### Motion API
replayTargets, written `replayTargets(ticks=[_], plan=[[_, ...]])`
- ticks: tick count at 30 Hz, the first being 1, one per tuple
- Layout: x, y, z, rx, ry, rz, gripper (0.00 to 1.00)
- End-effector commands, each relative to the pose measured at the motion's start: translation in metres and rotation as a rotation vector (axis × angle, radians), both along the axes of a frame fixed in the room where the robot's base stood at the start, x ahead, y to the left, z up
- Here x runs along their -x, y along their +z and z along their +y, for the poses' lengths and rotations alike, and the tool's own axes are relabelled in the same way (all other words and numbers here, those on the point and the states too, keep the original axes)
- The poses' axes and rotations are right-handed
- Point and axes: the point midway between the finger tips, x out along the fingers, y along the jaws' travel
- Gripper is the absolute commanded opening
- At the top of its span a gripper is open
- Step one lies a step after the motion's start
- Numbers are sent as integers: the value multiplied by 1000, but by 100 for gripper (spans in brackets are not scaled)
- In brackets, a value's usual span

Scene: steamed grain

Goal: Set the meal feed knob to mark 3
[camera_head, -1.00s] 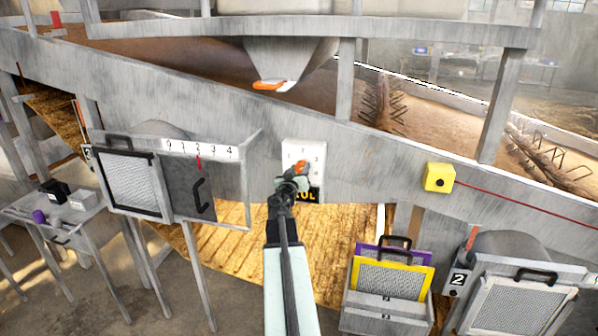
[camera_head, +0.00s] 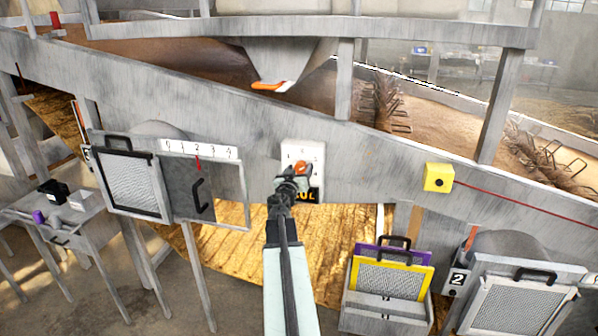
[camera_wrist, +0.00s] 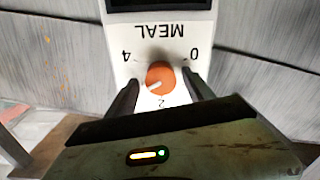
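The orange meal feed knob (camera_head: 301,166) is on a white panel (camera_head: 291,148) on the grey sloping wall. In the wrist view, the orange knob (camera_wrist: 160,78) appears upside down, with MEAL, 0, 2 and 4 readable around it. Its small white line points to the picture's lower left, between 2 and 4. Marks 1 and 3 are not visible there; the fingers cover part of the dial. My gripper (camera_wrist: 160,77) is open, one finger on each side of the knob, with a gap to it on both sides. In the head view my gripper (camera_head: 293,181) covers the panel's lower part.
A dark display (camera_head: 314,194) with yellow characters is on the panel. A yellow button box (camera_head: 439,177) is to the right. A sliding gate with a 0–4 scale (camera_head: 201,150) is to the left. A bin of framed screens (camera_head: 388,309) stands below right.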

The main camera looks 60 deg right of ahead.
Motion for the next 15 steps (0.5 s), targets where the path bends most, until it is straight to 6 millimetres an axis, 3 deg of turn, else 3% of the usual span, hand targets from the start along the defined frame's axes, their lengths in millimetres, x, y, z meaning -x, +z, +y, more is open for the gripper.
replayTargets(ticks=[5,15], plan=[[3,0,9,0,1,0,61],[24,0,68,0,0,0,61]])
